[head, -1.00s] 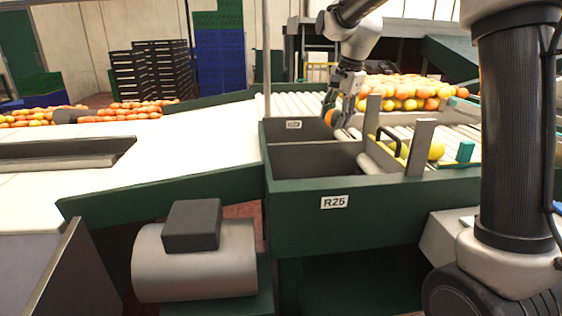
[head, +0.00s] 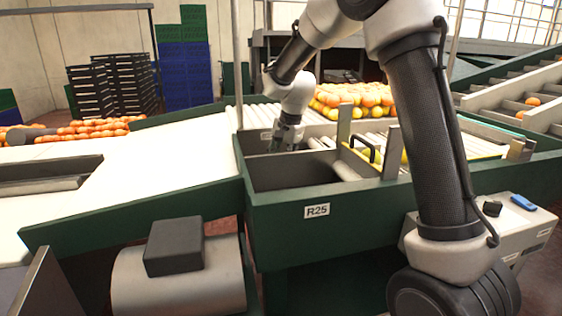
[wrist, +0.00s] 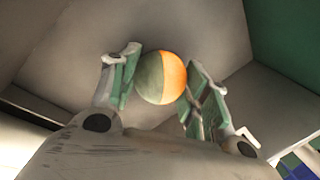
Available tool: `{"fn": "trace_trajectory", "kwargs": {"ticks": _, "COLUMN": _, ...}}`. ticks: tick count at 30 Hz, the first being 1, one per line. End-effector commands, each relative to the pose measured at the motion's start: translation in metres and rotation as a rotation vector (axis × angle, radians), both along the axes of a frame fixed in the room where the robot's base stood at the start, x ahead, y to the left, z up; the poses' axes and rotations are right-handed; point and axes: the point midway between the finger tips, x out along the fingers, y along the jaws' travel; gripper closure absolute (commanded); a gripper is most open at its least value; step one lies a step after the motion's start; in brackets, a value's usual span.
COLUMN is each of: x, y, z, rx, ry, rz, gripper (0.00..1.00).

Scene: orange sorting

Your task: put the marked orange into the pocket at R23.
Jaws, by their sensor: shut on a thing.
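The marked orange (wrist: 160,78) shows in the wrist view, half orange and half dull grey-green. It sits between the two finger pads of my gripper (wrist: 157,88), which is shut on it. In the head view my gripper (head: 286,140) points down into the far compartment of the green-sided bin, behind the divider. The orange is hidden there. A small label (head: 266,136) is on the far compartment's wall, too small to read surely. The near compartment (head: 290,172) bears the label R25 (head: 317,211) on its front and looks empty.
A white sloping surface (head: 150,170) lies left of the bin. Upright grey plates (head: 391,152) and a black handle (head: 362,147) stand at its right. A heap of oranges (head: 355,98) lies behind. Sloped trays (head: 510,105) are at far right.

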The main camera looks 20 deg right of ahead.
Motion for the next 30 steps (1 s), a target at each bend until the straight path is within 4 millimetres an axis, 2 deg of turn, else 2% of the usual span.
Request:
{"fn": "trace_trajectory", "kwargs": {"ticks": 10, "x": 0.001, "y": 0.000, "z": -0.003, "rx": 0.000, "ry": -0.002, "rz": 0.000, "gripper": 0.79}}
{"fn": "trace_trajectory", "kwargs": {"ticks": 11, "x": 0.001, "y": 0.000, "z": -0.003, "rx": 0.000, "ry": -0.002, "rz": 0.000, "gripper": 0.50}}
{"fn": "trace_trajectory", "kwargs": {"ticks": 14, "x": 0.001, "y": 0.000, "z": -0.003, "rx": 0.000, "ry": -0.002, "rz": 0.000, "gripper": 0.32}}
{"fn": "trace_trajectory", "kwargs": {"ticks": 25, "x": 0.001, "y": 0.000, "z": 0.000, "rx": 0.000, "ry": -0.004, "rz": 0.000, "gripper": 0.32}}
{"fn": "trace_trajectory", "kwargs": {"ticks": 30, "x": -0.003, "y": -0.003, "z": 0.023, "rx": 0.001, "ry": -0.007, "rz": 0.000, "gripper": 0.32}}
